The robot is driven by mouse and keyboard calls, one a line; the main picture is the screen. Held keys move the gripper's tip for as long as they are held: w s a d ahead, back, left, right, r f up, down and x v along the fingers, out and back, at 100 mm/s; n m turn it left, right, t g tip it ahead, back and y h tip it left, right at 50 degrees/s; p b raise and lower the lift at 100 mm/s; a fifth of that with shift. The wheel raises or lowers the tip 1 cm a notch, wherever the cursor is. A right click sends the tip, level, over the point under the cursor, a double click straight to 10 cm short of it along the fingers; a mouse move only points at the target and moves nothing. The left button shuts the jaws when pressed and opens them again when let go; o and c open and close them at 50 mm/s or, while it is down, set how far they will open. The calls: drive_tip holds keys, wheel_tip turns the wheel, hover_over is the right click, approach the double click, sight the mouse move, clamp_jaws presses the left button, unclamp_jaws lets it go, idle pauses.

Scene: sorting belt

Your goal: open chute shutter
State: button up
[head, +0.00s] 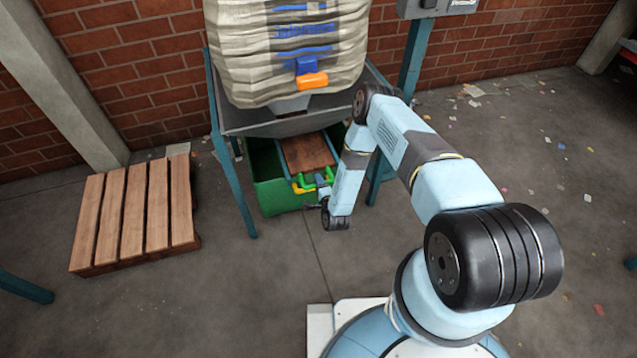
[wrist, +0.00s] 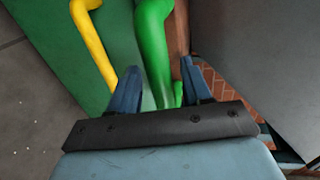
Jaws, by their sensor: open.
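A brown panel (head: 307,153), which looks like the shutter, lies below the grey hopper (head: 262,122). A green handle (head: 323,179) and a yellow handle (head: 300,187) are at its near edge. In the wrist view the green handle (wrist: 153,45) runs between the two blue fingers of my gripper (wrist: 156,88), which is open. I cannot tell whether either finger touches it. The yellow handle (wrist: 93,45) is left of the fingers. A strip of the brown panel (wrist: 179,32) shows behind the green handle. In the head view my wrist partly hides the fingers.
A green bin (head: 272,196) stands under the hopper between blue-green legs (head: 233,170). A large sack (head: 290,50) with an orange and blue piece (head: 312,80) sits above the hopper. A wooden pallet (head: 135,215) lies at the left. The floor in front is clear.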

drive_tip(key=shift+w+a+f, duration=0.15)
drive_tip(key=shift+w+a, duration=0.05)
drive_tip(key=shift+w, duration=0.45)
drive_tip(key=shift+c, duration=0.2)
clamp_jaws()
drive_tip(key=shift+s, duration=0.1)
